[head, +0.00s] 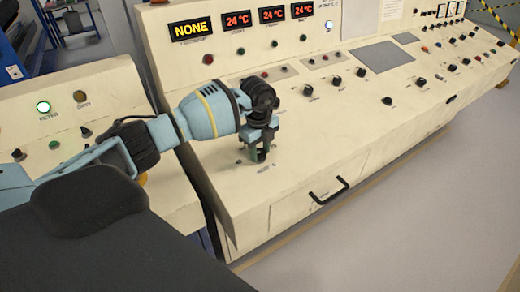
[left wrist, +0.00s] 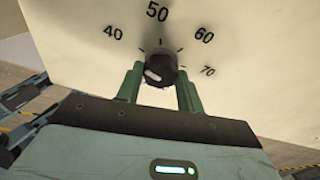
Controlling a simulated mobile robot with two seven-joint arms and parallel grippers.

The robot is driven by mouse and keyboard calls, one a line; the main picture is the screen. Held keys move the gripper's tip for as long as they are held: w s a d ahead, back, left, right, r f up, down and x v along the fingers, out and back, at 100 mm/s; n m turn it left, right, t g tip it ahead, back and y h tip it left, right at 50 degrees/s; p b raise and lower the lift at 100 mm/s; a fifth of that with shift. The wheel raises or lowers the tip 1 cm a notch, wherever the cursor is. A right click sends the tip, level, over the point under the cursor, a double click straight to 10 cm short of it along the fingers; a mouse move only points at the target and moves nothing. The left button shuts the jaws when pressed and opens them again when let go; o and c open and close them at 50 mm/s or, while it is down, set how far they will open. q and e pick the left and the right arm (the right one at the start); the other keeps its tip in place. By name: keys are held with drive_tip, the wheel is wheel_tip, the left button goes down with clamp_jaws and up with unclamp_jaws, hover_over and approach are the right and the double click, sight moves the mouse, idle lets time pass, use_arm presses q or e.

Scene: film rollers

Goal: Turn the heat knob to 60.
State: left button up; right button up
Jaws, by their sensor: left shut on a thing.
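The heat knob (left wrist: 161,66) is a small dark round knob on the cream panel in the left wrist view. Printed numbers 40, 50, 60 and 70 fan around it, with 60 (left wrist: 204,35) up and to its right. A pale mark shows on the lower left of the knob's face. My left gripper (left wrist: 160,75) has its green fingers on both sides of the knob and is shut on it. In the head view my left gripper (head: 260,148) points down at the front of the desk and largely hides the knob. My right gripper is not in view.
The sloping console (head: 310,130) carries several other knobs and buttons beyond the gripper. An upright panel shows a NONE display (head: 190,29) and red 24 °C displays. A black drawer handle (head: 328,190) sticks out in front. A second console (head: 100,110) stands at left.

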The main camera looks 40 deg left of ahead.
use_arm(q)
drive_tip(key=shift+m, duration=0.4)
drive_tip(key=shift+w+r+m, duration=0.1)
drive_tip(key=shift+m, duration=0.6)
drive_tip(key=m, duration=0.2)
drive_tip(key=shift+m+g, duration=0.3)
drive_tip(key=shift+g, duration=0.1)
drive_tip(key=m+y, duration=0.1)
drive_tip(key=m, duration=0.4)
drive_tip(key=shift+g, duration=0.4)
drive_tip(key=m+y, duration=0.1)
drive_tip(key=m, duration=0.3)
drive_tip(key=shift+d+m, duration=0.1)
drive_tip(key=shift+m, duration=0.2)
drive_tip(key=shift+d+m+y, duration=0.1)
drive_tip(key=shift+m+y, duration=0.6)
drive_tip(key=shift+m, duration=1.8)
drive_tip(key=o, duration=1)
